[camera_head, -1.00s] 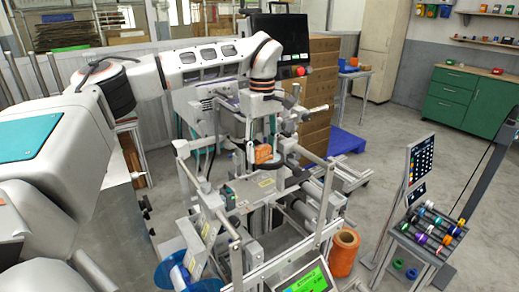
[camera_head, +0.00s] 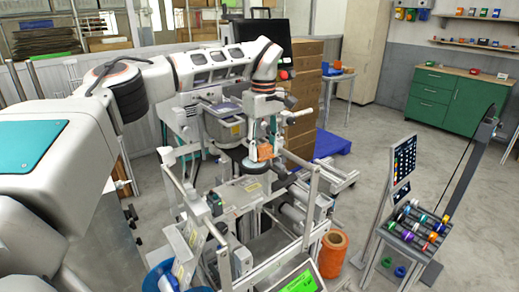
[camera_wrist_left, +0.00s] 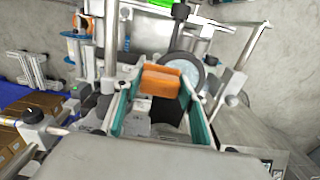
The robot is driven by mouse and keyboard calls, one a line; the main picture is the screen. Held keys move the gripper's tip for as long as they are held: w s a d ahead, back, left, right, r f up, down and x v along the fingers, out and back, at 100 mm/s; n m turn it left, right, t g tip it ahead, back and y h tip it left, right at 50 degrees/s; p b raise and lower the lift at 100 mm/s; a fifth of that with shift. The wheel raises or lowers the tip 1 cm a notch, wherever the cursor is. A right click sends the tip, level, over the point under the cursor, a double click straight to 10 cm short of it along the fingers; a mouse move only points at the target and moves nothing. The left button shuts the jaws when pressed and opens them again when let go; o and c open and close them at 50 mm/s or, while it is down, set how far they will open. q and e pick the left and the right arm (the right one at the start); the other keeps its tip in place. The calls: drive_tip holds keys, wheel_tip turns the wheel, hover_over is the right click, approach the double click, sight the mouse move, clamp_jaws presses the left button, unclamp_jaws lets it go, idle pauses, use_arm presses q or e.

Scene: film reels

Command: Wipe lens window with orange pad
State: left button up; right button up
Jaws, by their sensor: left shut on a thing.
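My left gripper (camera_head: 262,150) is shut on an orange pad (camera_head: 265,152), in the middle of the machine. The left wrist view shows the pad (camera_wrist_left: 160,82) between my two teal fingers. A round grey disc, seemingly the lens window (camera_head: 256,166), sits just below and left of the pad in the head view. In the wrist view the disc (camera_wrist_left: 210,68) is right behind the pad, which hides part of it. I cannot tell whether pad and disc touch. My right gripper is not in view.
The machine's metal posts and rails surround the disc. An orange roll (camera_head: 333,253) stands at its front right. A rack of coloured spools (camera_head: 415,228) and a chart panel (camera_head: 403,168) stand further right. Open floor lies between the machine and the green cabinet (camera_head: 460,102).

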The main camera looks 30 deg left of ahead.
sight(245, 165)
use_arm(q)
drive_tip(key=shift+s+a, duration=0.3)
drive_tip(key=shift+s, duration=0.3)
drive_tip(key=shift+s+a, duration=0.25)
drive_tip(key=shift+s, duration=0.3)
drive_tip(key=shift+s+a, duration=0.2)
drive_tip(key=shift+s, duration=0.4)
drive_tip(key=shift+s+a, duration=0.25)
drive_tip(key=shift+s, duration=0.35)
drive_tip(key=shift+s+a, duration=0.25)
drive_tip(key=shift+s, duration=0.3)
drive_tip(key=shift+r, duration=3.1)
